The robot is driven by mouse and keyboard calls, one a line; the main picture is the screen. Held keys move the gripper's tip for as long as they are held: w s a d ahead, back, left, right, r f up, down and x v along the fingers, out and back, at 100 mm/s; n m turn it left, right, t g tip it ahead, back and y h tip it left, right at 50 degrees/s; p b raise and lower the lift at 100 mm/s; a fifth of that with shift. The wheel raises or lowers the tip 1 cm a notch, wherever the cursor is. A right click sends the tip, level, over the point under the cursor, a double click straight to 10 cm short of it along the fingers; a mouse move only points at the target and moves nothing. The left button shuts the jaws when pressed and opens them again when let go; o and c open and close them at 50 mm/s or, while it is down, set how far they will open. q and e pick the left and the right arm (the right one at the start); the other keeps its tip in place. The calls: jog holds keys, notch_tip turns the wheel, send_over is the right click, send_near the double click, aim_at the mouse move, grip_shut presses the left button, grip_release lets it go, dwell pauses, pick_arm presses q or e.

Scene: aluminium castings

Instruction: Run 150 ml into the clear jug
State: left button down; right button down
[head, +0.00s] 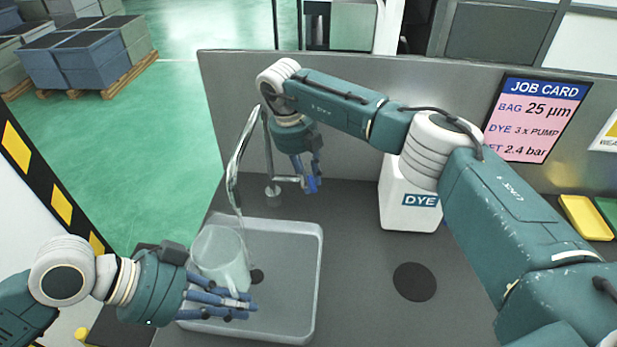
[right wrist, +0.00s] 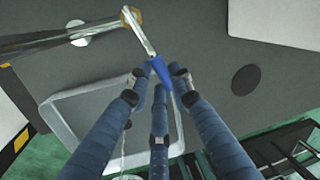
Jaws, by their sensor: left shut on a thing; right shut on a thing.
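The clear jug (head: 218,252) stands under the spout of the metal tap (head: 236,165), over the left part of the sink (head: 316,275). My left gripper (head: 245,303) is shut on the jug near its lower front. My right gripper (head: 308,180) is at the tap's blue-tipped lever (head: 312,184). In the right wrist view its fingers (right wrist: 160,85) close around the blue lever tip (right wrist: 160,70). A pale edge low in that view may be the jug, mostly hidden by the fingers.
A white DYE container (head: 405,205) stands right of the tap, partly behind my right arm. A dark round disc (head: 414,281) lies on the counter. A job card (head: 530,118) hangs on the back panel. Yellow (head: 585,217) and green trays sit far right.

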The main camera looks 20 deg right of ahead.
jog(key=c, duration=1.5)
grip_release()
jog(key=shift+c, duration=0.2)
notch_tip(320, 180, up, 12)
jog(key=a, duration=0.2)
jog(key=shift+w+a, duration=0.15)
jog(key=shift+a, duration=0.1)
